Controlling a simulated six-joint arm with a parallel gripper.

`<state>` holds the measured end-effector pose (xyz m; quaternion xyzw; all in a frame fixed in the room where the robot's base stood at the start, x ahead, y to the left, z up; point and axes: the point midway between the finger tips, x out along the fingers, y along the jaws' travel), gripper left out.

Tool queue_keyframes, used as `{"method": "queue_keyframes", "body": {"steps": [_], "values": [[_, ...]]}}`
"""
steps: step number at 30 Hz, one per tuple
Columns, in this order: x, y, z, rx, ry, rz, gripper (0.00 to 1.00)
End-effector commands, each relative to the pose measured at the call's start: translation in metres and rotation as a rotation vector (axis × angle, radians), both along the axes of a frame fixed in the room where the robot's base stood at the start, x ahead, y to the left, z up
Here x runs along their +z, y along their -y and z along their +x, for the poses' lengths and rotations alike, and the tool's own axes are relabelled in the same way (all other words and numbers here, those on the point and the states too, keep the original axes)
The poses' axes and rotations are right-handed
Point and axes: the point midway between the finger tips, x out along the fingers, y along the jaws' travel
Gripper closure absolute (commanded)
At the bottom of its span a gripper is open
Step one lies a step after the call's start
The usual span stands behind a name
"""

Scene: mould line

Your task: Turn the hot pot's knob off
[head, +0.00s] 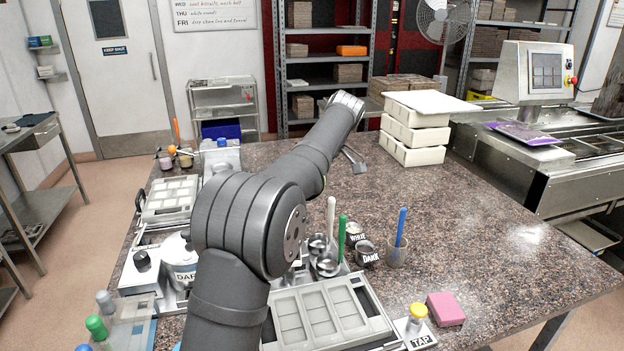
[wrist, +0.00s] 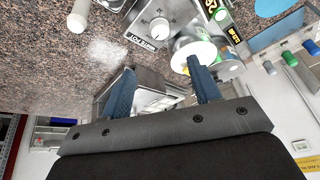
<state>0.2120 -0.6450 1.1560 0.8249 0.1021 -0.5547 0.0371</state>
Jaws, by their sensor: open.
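In the wrist view a round pale knob (wrist: 160,28) with a pointer mark sits on the grey metal face of a box (wrist: 148,15). A small label beneath it seems to read WHITE POT. My gripper (wrist: 160,78) is open, its two blue fingers wide apart with nothing between them. The knob lies beyond the fingertips, apart from them. My arm hides part of that area. Which pot is hot I cannot tell.
In the wrist view a white disc (wrist: 194,52) lies close to the right finger. In the head view a mould tray (head: 322,312), a pink block (head: 445,309) and a blue-handled tool (head: 401,226) stand on the speckled counter. Its right part is clear; white boxes (head: 415,137) stand at the back.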

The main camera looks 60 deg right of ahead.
Motion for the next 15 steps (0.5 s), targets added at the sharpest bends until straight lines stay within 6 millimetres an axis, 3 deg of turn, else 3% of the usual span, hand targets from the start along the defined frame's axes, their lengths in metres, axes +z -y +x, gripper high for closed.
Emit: {"method": "queue_keyframes", "body": {"steps": [6, 15], "values": [[0.018, 0.003, -0.007, -0.001, 0.000, 0.001, 0.43], [0.020, 0.003, -0.008, -0.001, 0.000, 0.001, 0.43]]}}
